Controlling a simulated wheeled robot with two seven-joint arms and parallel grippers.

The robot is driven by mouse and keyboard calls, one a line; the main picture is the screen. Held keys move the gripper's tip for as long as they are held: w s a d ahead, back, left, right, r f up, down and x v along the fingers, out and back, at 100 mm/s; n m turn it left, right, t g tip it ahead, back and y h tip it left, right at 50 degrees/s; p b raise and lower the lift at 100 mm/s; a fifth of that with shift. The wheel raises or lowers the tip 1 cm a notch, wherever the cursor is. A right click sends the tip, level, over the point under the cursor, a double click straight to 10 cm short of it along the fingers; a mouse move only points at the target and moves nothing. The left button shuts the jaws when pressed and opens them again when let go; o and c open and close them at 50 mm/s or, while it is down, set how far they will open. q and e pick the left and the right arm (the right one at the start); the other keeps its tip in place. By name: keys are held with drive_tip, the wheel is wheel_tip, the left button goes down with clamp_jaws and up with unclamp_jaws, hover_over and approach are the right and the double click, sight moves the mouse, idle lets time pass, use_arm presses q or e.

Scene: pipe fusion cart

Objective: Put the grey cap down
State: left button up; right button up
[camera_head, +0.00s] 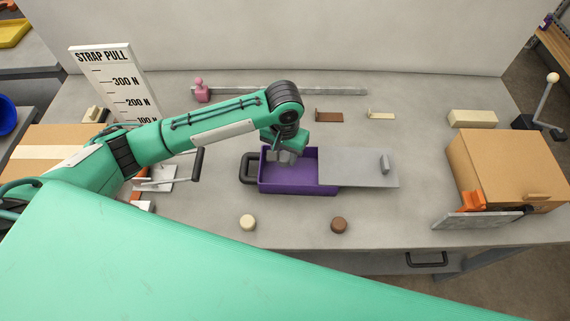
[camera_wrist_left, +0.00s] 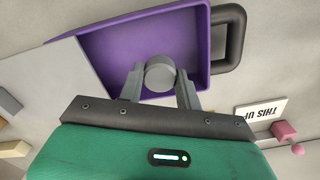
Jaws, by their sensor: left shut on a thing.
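My left gripper (camera_head: 284,157) reaches into the open left part of the purple box (camera_head: 283,186). In the left wrist view its two fingers (camera_wrist_left: 160,84) are closed on the sides of the round grey cap (camera_wrist_left: 160,72). The purple box (camera_wrist_left: 203,42) lies behind the cap in that view. I cannot tell whether the cap touches the box floor. In the head view the cap is hardly distinguishable from the grey fingers. A grey sliding lid (camera_head: 345,168) covers the box's right part and extends beyond it. My right gripper is not in view.
A cream cap (camera_head: 247,222) and a brown cap (camera_head: 339,225) stand on the bench in front of the box. A cardboard box (camera_head: 503,165) stands at right. A rail with a pink slider (camera_head: 202,91) lies behind. A strap-pull board (camera_head: 113,80) stands at left.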

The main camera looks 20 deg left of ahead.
sight(285, 174)
use_arm(q)
wheel_tip(285, 174, down, 3)
drive_tip(key=shift+r, duration=0.1)
wheel_tip(285, 174, down, 4)
drive_tip(key=shift+r+p, duration=0.1)
drive_tip(key=shift+p, duration=0.35)
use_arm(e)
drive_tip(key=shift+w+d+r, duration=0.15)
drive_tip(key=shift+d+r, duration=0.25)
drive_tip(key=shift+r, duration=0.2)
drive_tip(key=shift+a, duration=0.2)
use_arm(q)
drive_tip(key=o, duration=0.9)
drive_tip(key=shift+o, duration=0.2)
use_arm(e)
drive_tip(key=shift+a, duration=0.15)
